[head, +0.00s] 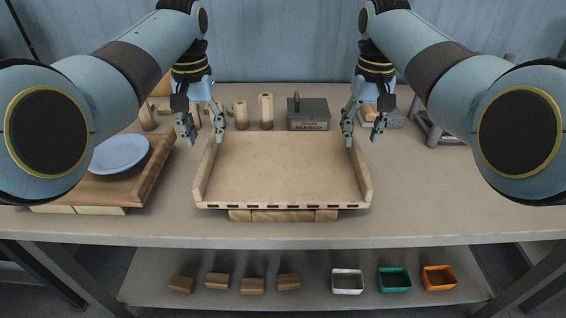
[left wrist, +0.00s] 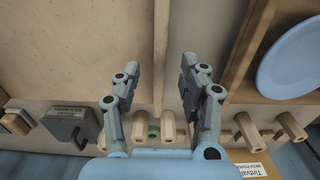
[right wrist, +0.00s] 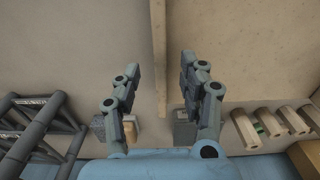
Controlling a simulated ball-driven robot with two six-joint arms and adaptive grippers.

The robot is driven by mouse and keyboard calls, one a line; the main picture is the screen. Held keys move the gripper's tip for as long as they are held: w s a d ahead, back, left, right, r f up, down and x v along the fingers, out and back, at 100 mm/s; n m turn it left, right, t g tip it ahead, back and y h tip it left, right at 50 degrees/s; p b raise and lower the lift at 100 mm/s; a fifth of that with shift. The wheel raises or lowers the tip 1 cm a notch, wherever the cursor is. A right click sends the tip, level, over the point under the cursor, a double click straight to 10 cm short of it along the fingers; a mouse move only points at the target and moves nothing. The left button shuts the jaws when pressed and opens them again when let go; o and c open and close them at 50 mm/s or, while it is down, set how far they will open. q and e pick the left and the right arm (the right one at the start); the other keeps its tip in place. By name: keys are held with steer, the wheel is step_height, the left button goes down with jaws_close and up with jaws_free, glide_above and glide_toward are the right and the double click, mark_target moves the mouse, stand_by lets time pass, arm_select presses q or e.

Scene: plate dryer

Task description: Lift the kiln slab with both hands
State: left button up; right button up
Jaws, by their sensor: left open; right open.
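The kiln slab (head: 283,170) is a wide tan board with a raised wall along its left and right sides. It rests on wooden blocks (head: 284,215) in the middle of the table. My left gripper (head: 206,143) is open, its fingers either side of the slab's left wall near the far end. In the left wrist view that wall (left wrist: 161,50) runs between the open fingertips (left wrist: 157,78). My right gripper (head: 362,138) is open at the right wall's far end. In the right wrist view that wall (right wrist: 158,50) lies between its fingertips (right wrist: 160,78). I cannot tell if either touches it.
A blue plate (head: 120,153) lies on a wooden board at the left. Behind the slab stand wooden posts (head: 266,110) and a grey box (head: 308,114). A dark rack (head: 437,130) is at the back right. The table right of the slab is clear.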

mark_target(208, 148)
arm_select(q)
steer(key=shift+f, duration=2.75)
arm_select(e)
steer(key=shift+f, duration=2.75)
arm_select(q)
jaws_close()
arm_select(e)
jaws_close()
arm_select(q)
steer(key=shift+w+r, duration=0.1)
arm_select(e)
steer(key=shift+w+r, duration=0.1)
